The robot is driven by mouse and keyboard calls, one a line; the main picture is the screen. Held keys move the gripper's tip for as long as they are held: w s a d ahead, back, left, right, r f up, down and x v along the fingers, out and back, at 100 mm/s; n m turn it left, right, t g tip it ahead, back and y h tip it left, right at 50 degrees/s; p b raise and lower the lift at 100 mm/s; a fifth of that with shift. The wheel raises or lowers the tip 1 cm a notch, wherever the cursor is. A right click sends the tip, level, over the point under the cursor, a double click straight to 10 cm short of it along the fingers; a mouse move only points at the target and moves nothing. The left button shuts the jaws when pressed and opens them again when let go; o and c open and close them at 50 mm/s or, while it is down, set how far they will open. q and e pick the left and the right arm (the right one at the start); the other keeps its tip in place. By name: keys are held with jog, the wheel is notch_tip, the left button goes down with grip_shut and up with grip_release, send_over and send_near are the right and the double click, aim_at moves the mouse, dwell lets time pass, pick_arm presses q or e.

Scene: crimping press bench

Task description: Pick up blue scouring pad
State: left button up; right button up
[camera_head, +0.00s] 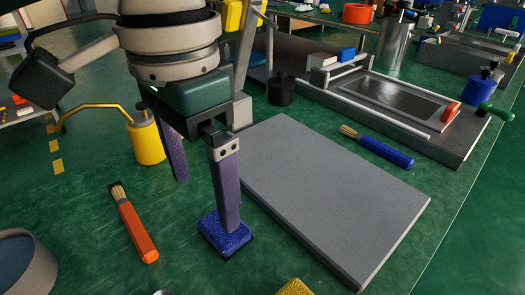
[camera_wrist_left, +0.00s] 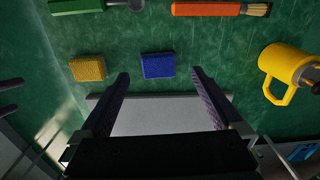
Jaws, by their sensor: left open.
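The blue scouring pad (camera_head: 237,235) is a small textured block lying flat on the green bench, left of the grey slab. In the left wrist view the pad (camera_wrist_left: 158,66) shows whole, in line with the gap between the fingertips. My left gripper (camera_head: 205,203) is open and empty, its two purple fingers pointing down. In the head view one finger covers part of the pad's upper edge. In the left wrist view the gripper (camera_wrist_left: 161,76) shows a finger on each side, with the pad beyond the tips.
The grey slab (camera_head: 330,195) lies right of the pad. An orange-handled brush (camera_head: 137,230) and a yellow can (camera_head: 147,142) lie to the left. A yellow sponge (camera_wrist_left: 87,68) is near the pad. A blue-handled brush (camera_head: 385,153) lies beyond the slab. Bare bench surrounds the pad.

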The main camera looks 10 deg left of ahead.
aim_at(218, 229)
pick_arm(q)
jog(key=f, duration=0.2)
jog(key=f+b, duration=0.1)
jog(key=f, duration=0.2)
jog(key=f+b, duration=0.1)
jog(key=f, duration=0.1)
jog(key=shift+w+d+f, duration=0.15)
jog(key=shift+d+f, duration=0.15)
jog(key=shift+d, duration=0.05)
jog(key=shift+r, duration=0.1)
jog(key=c, duration=1.2)
jog(key=shift+c, duration=0.2)
notch_tip(218, 229, up, 20)
jog(key=p, duration=0.5)
